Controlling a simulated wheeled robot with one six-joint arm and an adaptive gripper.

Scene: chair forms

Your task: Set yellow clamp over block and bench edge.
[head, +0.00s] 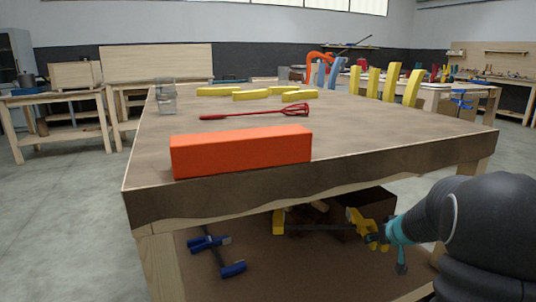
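The orange block (240,151) lies on the bench top (350,148), close to its front edge. A yellow clamp (361,221) with a long dark bar shows below the bench's front edge, level in the picture. One yellow jaw is at the bar's left end and a larger yellow body at its right. My gripper (383,234) comes in from the right and meets the clamp's yellow body in the picture. Its fingertips are small and partly hidden, so I cannot tell whether they are closed on the clamp. The clamp is apart from the block.
A blue clamp (216,252) lies on the lower shelf (290,270), with a dark box (372,203) further back. On the bench top are a red whisk-like tool (258,112), several yellow pieces (265,94) and a clear container (165,97). Upright yellow and blue slats stand behind.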

